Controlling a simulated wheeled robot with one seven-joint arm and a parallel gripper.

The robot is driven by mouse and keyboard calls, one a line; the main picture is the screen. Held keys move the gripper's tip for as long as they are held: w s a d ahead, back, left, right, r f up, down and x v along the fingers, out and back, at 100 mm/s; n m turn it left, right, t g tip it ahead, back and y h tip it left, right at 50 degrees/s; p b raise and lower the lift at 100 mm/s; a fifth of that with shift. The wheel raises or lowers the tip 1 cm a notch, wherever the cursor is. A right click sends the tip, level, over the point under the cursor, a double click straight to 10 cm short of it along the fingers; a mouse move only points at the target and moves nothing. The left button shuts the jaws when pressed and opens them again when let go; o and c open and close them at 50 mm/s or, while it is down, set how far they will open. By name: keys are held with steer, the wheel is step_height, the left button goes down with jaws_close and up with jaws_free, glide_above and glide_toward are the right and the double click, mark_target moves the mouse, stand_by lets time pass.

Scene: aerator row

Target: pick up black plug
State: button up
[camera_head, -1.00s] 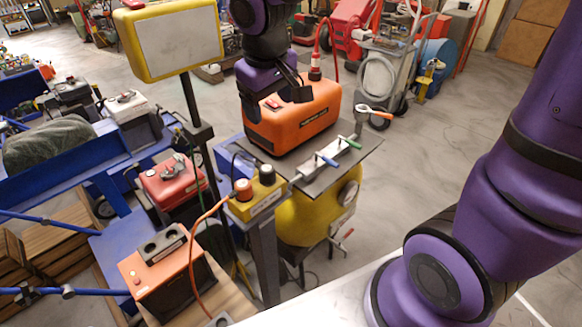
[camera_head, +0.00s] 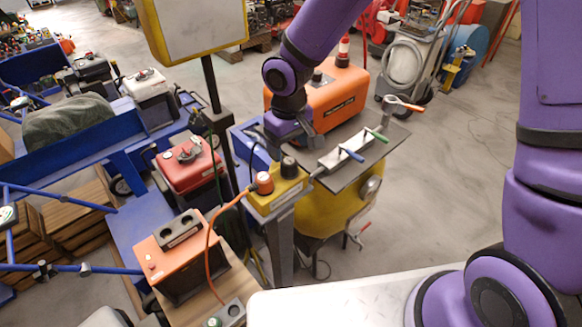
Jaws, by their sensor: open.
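The black plug (camera_head: 289,167) stands upright on top of the yellow box (camera_head: 276,197), which sits on a grey post. An orange plug (camera_head: 264,183) with an orange cable stands beside it on the left. My gripper (camera_head: 289,148) points down just above and behind the black plug, with its jaws open and empty. Its fingertips are small in the picture and partly merge with the dark background. I cannot tell the exact gap between them and the plug.
A grey plate (camera_head: 377,158) with a clamp-like tool and coloured handles lies close on the right. The orange case (camera_head: 340,100) stands behind my gripper. A screen (camera_head: 200,28) on a dark pole rises at the left. A red canister (camera_head: 188,165) stands lower left.

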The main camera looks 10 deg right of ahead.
mark_target(289, 161)
steer(key=f, duration=0.5)
steer(key=shift+s+a+f, duration=0.1)
steer(key=shift+s, duration=0.3)
steer(key=shift+f, duration=0.65)
steer(key=shift+c, duration=0.4)
steer(key=c, duration=0.9)
